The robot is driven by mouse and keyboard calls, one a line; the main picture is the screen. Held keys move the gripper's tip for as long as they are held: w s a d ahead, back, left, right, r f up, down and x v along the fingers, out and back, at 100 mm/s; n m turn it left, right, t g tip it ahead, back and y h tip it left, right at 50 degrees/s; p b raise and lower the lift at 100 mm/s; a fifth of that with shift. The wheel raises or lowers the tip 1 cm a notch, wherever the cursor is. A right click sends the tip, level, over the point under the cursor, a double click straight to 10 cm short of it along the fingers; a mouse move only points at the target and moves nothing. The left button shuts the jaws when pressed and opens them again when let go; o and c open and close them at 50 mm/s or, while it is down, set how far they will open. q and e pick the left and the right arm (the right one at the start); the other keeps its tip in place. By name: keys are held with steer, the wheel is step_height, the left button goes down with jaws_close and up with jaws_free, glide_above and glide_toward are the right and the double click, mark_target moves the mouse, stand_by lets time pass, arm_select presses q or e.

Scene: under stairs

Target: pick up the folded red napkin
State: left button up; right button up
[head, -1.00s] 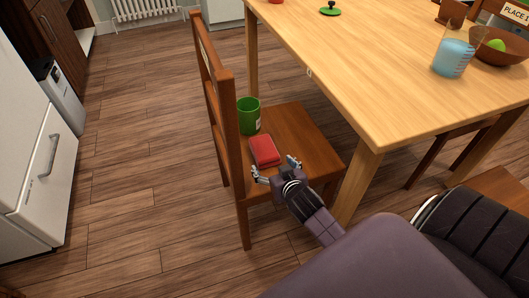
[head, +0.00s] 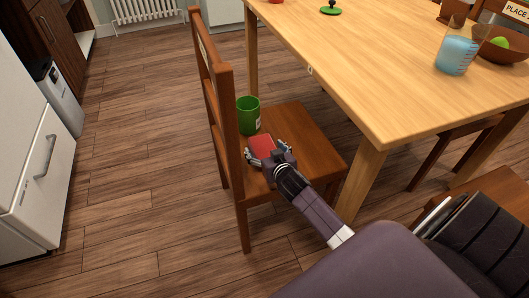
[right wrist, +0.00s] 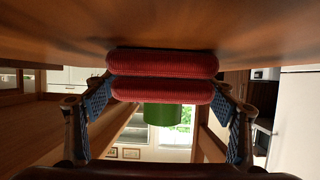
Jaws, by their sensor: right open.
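The folded red napkin (head: 261,142) lies on the seat of the wooden chair (head: 308,140), in front of the green mug (head: 248,115). My right gripper (head: 268,152) is open at the napkin's near end, with a finger on either side. The gripper hides the near part of the napkin in the head view. In the right wrist view the seat is at the top, and the napkin (right wrist: 162,64) shows as two rounded red layers between the open fingers, with the mug (right wrist: 162,117) behind it. My left gripper is not in view.
The chair's tall back (head: 223,120) rises just left of the napkin. The wooden table (head: 400,75) stands close on the right, with a blue-filled beaker (head: 456,55) and a bowl (head: 505,50) on it. The floor to the left is clear.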

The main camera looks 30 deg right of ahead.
mark_target(264, 146)
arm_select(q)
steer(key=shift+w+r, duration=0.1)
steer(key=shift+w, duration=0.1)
arm_select(e)
steer(key=c, duration=1.3)
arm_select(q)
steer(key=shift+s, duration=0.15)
arm_select(e)
steer(key=shift+r, duration=0.2)
step_height(264, 146, up, 3)
steer(key=shift+f+p, duration=0.15)
steer(key=shift+p, duration=0.55)
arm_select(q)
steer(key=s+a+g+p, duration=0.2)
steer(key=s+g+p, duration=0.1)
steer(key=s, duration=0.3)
arm_select(e)
step_height(264, 146, up, 6)
steer(key=shift+w+f, duration=0.1)
arm_select(q)
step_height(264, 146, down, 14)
steer(key=p, duration=0.2)
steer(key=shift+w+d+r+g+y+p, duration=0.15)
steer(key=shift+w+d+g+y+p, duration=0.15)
arm_select(e)
step_height(264, 146, up, 11)
steer(key=shift+r, duration=0.1)
